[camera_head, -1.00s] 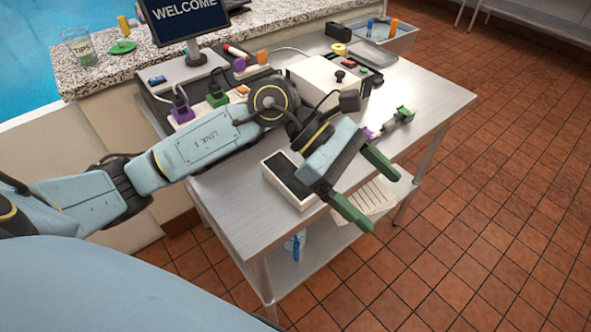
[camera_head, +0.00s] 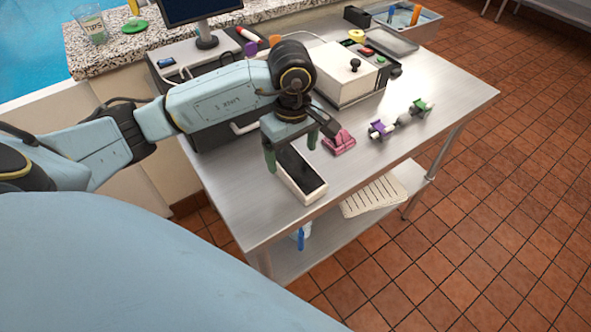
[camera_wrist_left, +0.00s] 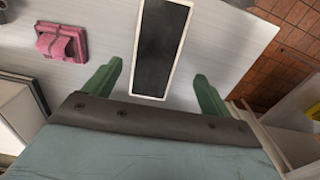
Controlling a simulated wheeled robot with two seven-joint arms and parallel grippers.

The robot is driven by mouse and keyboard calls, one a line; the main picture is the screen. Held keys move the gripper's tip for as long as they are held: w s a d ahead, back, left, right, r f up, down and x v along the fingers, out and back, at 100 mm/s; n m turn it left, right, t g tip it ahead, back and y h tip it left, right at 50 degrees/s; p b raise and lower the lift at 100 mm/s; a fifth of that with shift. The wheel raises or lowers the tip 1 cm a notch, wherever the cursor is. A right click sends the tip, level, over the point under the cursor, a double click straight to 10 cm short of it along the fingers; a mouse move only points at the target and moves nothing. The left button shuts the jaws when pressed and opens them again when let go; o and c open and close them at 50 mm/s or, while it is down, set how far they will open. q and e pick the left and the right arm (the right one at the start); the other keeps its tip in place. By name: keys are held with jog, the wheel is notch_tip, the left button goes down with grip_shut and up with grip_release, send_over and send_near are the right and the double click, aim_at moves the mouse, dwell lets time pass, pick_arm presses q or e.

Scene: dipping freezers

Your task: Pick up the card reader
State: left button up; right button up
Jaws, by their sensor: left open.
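A white, long box with a dark top face (camera_head: 301,174), which looks like the card reader, lies on the steel table near its front edge. It also shows in the left wrist view (camera_wrist_left: 161,48), lying between and beyond the fingertips. In the left wrist view the gripper (camera_wrist_left: 158,72) is open, one finger on each side of the card reader's line. The gripper hides part of the reader's far end. My right gripper is out of view.
A pink object (camera_head: 339,141) lies close to the right of the card reader. A white box with a black knob (camera_head: 343,75) stands behind. The steel table (camera_head: 440,100) is clear at right.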

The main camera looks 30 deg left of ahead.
aim_at(295, 165)
pick_arm(q)
jog(key=shift+w+d+f, duration=0.1)
jog(key=shift+w+f, duration=0.05)
jog(key=shift+f, duration=1.35)
jog(key=shift+w+d+f, duration=0.1)
jog(key=shift+w+f, duration=0.05)
jog(key=shift+f, duration=1.3)
jog(key=c, duration=1.2)
jog(key=shift+r, duration=0.1)
